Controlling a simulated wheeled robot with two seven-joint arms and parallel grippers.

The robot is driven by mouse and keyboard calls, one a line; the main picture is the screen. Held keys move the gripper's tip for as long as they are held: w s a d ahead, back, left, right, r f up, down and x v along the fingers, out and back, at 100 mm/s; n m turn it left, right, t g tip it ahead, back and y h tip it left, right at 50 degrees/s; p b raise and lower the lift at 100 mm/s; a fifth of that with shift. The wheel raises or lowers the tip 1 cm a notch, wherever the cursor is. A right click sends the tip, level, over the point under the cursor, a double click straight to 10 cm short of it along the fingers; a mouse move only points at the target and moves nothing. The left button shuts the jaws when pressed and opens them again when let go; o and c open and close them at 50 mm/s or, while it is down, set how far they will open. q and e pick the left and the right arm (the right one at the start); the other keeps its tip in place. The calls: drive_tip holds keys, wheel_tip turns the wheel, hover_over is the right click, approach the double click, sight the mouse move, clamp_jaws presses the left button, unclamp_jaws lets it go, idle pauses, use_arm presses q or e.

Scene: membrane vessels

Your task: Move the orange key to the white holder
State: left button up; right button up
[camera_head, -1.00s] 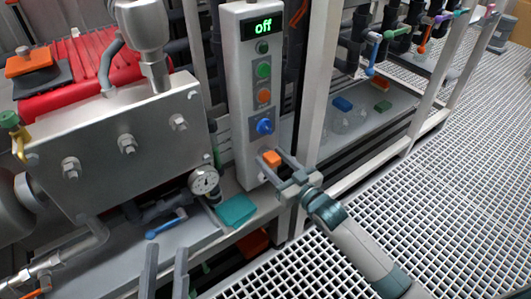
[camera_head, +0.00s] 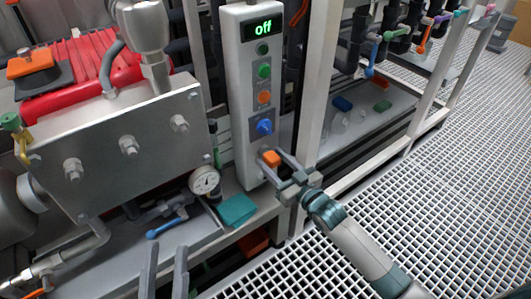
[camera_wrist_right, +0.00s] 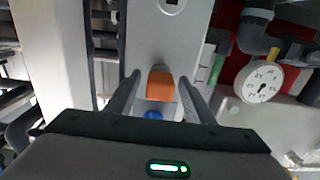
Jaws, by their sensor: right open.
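The orange key (camera_head: 271,158) sticks out from the lower front of the white control panel (camera_head: 240,110), under the blue knob. In the right wrist view the orange key (camera_wrist_right: 160,86) lies between the two fingers. My right gripper (camera_head: 269,162) is open, with a finger on either side of the key and gaps showing beside it. My left gripper (camera_head: 165,246) is open and empty at the bottom of the head view. A small dark slot (camera_wrist_right: 172,3) shows on the white surface at the top of the wrist view; I cannot tell whether this is the white holder.
The panel's display reads "off", above several buttons and a blue knob (camera_head: 264,127). A pressure gauge (camera_head: 205,181) and a teal block (camera_head: 236,210) are left of the right gripper. A white post (camera_head: 315,90) stands close on its right. Grating floor (camera_head: 450,170) lies open at right.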

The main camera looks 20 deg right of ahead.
sight(277, 164)
drive_tip(key=shift+p, duration=0.4)
idle(0.4)
clamp_jaws()
drive_tip(key=shift+s, duration=0.1)
drive_tip(key=shift+p+v, duration=1.8)
drive_tip(key=shift+v, duration=1.1)
